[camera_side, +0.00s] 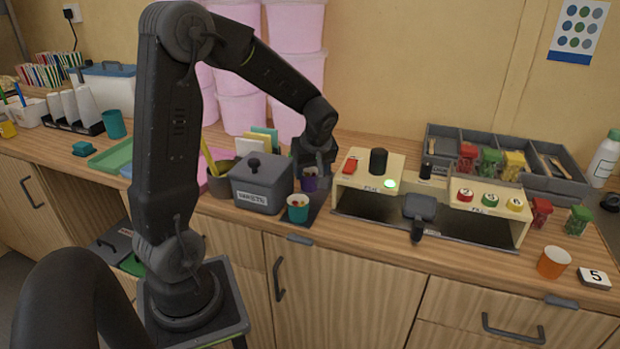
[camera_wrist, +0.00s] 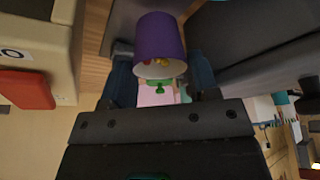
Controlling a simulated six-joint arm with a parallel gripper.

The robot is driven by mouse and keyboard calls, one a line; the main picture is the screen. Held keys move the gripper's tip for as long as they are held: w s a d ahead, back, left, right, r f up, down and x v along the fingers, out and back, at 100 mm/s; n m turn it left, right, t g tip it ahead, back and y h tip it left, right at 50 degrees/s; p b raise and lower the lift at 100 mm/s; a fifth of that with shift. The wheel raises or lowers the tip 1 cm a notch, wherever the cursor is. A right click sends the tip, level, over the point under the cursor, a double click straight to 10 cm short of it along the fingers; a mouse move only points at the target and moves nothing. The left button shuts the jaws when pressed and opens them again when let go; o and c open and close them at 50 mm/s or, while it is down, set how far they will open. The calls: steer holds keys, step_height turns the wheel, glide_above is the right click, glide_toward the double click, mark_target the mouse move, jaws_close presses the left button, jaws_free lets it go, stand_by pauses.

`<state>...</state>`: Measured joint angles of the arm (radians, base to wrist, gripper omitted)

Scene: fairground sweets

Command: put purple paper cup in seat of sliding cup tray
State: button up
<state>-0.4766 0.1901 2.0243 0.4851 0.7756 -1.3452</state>
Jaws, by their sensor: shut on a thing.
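The purple paper cup (camera_side: 309,181) is in the side view, just behind a teal cup and partly hidden by my gripper (camera_side: 316,172). In the wrist view the purple cup (camera_wrist: 159,36) sits between the two fingers of my gripper (camera_wrist: 161,80), which is shut on it. Small yellow and red sweets show inside its white-rimmed mouth. I cannot tell whether its base touches the dark mat (camera_side: 318,208). The sliding cup tray (camera_side: 420,207), a dark plate with a black front handle, lies between two wooden dispenser housings. I see no cup on it.
The teal cup (camera_side: 297,213) with sweets stands at the mat's front. A grey lidded bin (camera_side: 262,184) is close on the left. The left dispenser housing (camera_side: 365,182) is close on the right. An orange cup (camera_side: 553,263) stands far right.

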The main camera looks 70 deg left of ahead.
step_height(320, 180, up, 8)
steer(key=shift+r, duration=0.15)
step_height(320, 180, up, 6)
steer(key=m+t+h, duration=0.1)
steer(key=m+t, duration=0.2)
steer(key=m, duration=0.5)
glide_above(420, 208)
steer(key=shift+f, duration=7.55)
